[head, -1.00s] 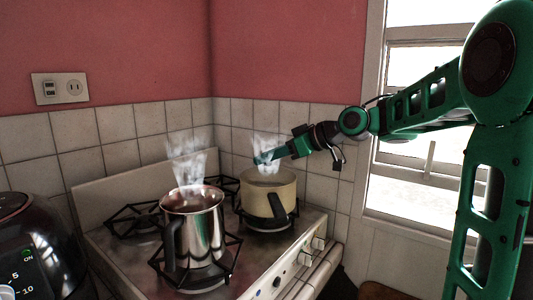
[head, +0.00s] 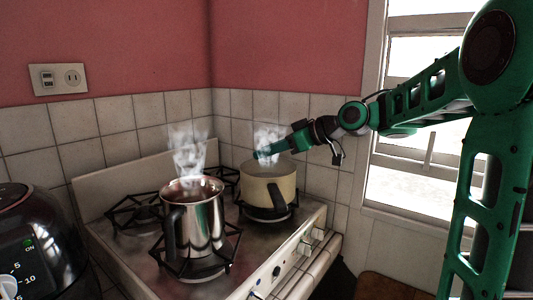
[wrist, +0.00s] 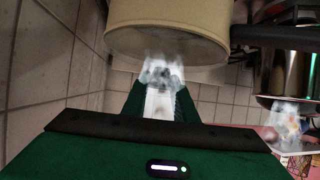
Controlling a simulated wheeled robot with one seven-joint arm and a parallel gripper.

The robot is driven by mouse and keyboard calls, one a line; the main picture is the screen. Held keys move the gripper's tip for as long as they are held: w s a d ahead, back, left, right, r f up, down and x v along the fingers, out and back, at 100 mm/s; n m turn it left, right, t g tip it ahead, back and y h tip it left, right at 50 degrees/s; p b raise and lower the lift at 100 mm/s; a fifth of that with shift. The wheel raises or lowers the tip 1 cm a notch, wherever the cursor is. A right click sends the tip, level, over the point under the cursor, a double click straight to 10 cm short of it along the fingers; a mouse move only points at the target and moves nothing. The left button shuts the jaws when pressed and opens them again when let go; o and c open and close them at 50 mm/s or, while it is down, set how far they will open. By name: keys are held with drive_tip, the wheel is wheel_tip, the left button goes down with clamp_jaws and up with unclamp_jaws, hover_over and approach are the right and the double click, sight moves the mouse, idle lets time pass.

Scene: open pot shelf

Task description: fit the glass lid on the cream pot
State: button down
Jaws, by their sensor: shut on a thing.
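The cream pot (head: 284,190) stands upright on the back right burner, with its dark handle toward the front. In the wrist view its cream wall (wrist: 165,20) fills the top middle. My gripper (head: 259,155) reaches in from the right, its tip just above the pot's rim. In the wrist view my gripper (wrist: 160,88) is shut, with a pale, blurred patch between the fingers. The glass lid cannot be made out clearly there, and steam covers the area. I cannot tell whether the lid touches the rim.
A steaming steel pot (head: 207,225) stands on the front burner, left of the cream pot. The stove (head: 255,262) backs onto a tiled wall (head: 105,115). A black appliance (head: 35,235) is at the left, and a window (head: 405,195) at the right.

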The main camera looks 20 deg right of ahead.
drive_tip(key=shift+f, duration=0.45)
idle(0.3)
drive_tip(key=c, duration=1.4)
unclamp_jaws()
drive_tip(key=shift+o, duration=0.3)
drive_tip(key=v, duration=1)
drive_tip(key=shift+s+d+r, duration=0.2)
drive_tip(key=shift+d, duration=0.1)
